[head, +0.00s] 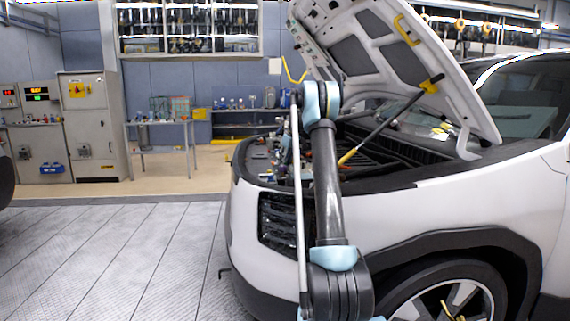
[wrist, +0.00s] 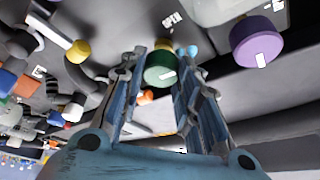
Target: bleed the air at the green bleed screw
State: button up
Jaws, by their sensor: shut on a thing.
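The word OPEN is printed on the grey surface just above the knob. In the head view my arm reaches over the car's front into the open engine bay (head: 385,149); the bleed screw and my fingertips cannot be made out there.
A purple knob (wrist: 257,41) with a white mark is to the right of my gripper. A yellow knob (wrist: 78,51) and several coloured caps and hoses crowd the left. The raised hood (head: 385,60) stands over the bay, held by a strut (head: 385,127).

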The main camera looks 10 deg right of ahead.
jog(key=shift+w+m, duration=0.1)
jog(key=shift+m, duration=0.4)
dwell(0.4)
jog(key=m+h, duration=0.1)
jog(key=m, duration=0.1)
jog(key=shift+a+m+t, duration=0.1)
jog(key=shift+m+t, duration=0.2)
jog(key=shift+t, duration=0.1)
jog(key=m+h, duration=0.1)
jog(key=m, duration=0.1)
jog(key=m+h, duration=0.1)
jog(key=m, duration=0.2)
jog(key=shift+a, duration=0.2)
jog(key=m+h, duration=0.1)
jog(key=m, duration=0.3)
jog(key=shift+a+m+h, duration=0.1)
jog(key=shift+m+h, duration=0.3)
jog(key=shift+m+g+h, duration=0.4)
jog(key=shift+m+h, duration=0.2)
jog(key=shift+m, duration=1.2)
jog(key=o, duration=1.1)
jog(key=shift+a, duration=0.1)
jog(key=shift+c, duration=0.2)
